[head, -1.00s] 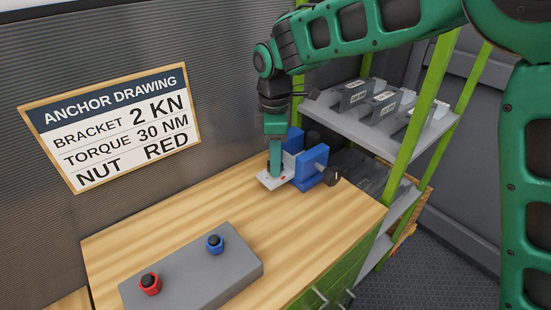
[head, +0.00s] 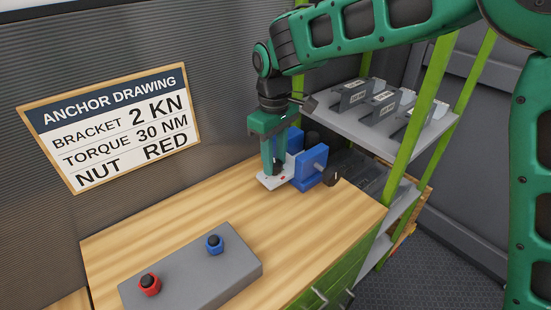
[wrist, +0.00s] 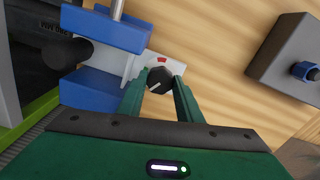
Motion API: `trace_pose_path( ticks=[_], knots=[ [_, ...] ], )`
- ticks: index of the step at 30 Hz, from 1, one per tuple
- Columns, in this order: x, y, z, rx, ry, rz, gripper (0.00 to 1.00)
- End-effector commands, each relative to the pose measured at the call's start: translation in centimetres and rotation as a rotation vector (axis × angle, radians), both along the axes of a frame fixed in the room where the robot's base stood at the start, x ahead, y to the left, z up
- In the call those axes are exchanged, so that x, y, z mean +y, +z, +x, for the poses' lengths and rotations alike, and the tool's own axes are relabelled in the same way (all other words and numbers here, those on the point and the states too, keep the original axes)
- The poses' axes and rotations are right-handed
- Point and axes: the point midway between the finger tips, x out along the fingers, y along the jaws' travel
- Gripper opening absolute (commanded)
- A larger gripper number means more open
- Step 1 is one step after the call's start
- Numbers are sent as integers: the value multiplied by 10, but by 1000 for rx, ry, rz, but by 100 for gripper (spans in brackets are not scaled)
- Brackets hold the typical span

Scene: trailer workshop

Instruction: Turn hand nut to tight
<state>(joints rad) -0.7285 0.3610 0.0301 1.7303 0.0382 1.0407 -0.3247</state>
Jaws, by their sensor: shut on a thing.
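The hand nut (wrist: 160,78) is a black round knob with a white line on top. It stands on a white plate (wrist: 146,65) that has a red mark beside the nut. In the wrist view my gripper (wrist: 161,84) has one finger on each side of the nut and is shut on it. The plate is held at the blue vise (wrist: 108,32). In the head view my gripper (head: 273,170) points down at the plate (head: 266,182), and its fingers mostly hide the nut. The vise (head: 312,165) is just right of it.
A grey block (head: 200,275) with a red knob (head: 149,284) and a blue knob (head: 214,244) lies on the bench front. A wall sign (head: 113,128) reads bracket 2 kN, torque 30 Nm, nut red. The bench between is clear.

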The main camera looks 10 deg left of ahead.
Motion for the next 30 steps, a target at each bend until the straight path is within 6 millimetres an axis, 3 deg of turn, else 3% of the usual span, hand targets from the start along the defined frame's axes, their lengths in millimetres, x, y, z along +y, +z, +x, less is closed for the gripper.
trace_pose_path(
  ticks=[18,30],
  knots=[
    [0,0,0,0,-562,-1,10],
    [0,0,0,0,-774,-1,10]
  ],
)
